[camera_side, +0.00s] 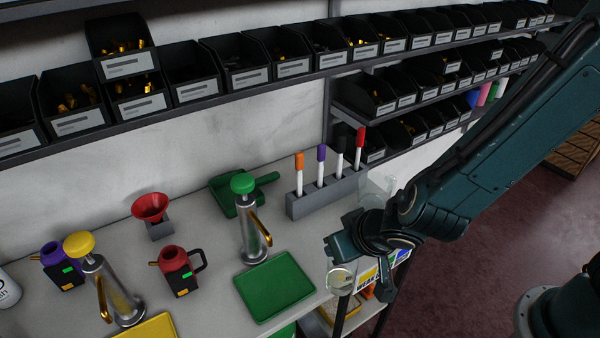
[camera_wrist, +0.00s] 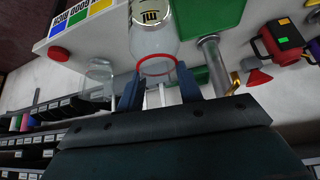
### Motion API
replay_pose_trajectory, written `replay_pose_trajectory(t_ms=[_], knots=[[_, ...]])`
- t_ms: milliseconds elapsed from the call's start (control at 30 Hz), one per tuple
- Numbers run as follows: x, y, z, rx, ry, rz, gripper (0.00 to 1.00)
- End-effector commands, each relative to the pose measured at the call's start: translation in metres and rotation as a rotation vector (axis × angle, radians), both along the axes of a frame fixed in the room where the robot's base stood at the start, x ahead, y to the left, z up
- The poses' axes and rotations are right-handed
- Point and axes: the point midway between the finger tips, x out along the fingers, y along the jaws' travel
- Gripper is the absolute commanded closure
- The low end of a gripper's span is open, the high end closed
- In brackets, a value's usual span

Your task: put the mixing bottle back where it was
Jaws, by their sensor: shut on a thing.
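The mixing bottle (camera_wrist: 154,40) is clear, with a red ring at its mouth and a printed label. In the wrist view it lies between the two fingers of my gripper (camera_wrist: 160,88), which is shut on it. In the side view my gripper (camera_side: 358,268) is at the table's front right edge, with the clear bottle (camera_side: 340,281) below it, partly hidden. I cannot tell whether the bottle touches the table.
A clear jar (camera_wrist: 98,70) and a red cap (camera_wrist: 58,53) are on the white tabletop (camera_side: 215,315). A green tray (camera_side: 275,287), a green-topped pump (camera_side: 250,225) and a marker rack (camera_side: 325,198) stand left of my gripper. Shelves with bins line the wall.

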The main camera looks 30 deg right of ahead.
Motion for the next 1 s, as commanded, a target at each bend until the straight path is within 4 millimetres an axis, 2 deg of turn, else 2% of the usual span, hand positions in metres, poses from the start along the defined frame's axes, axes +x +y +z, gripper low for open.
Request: replay_pose_trajectory(t_ms=[33,200,500,700,833,1000], knots=[[0.013,-0.002,0.01,0.006,-0.007,-0.03,1.0],[0.048,-0.013,0.044,0.007,-0.007,-0.13,1.0],[0.095,-0.043,0.113,0.005,-0.008,-0.301,1.0],[0.108,-0.06,0.144,0.002,-0.006,-0.371,1.0],[0.111,-0.065,0.154,0.001,-0.005,-0.389,1.0],[0.112,-0.067,0.157,-0.002,-0.004,-0.397,1.0]])
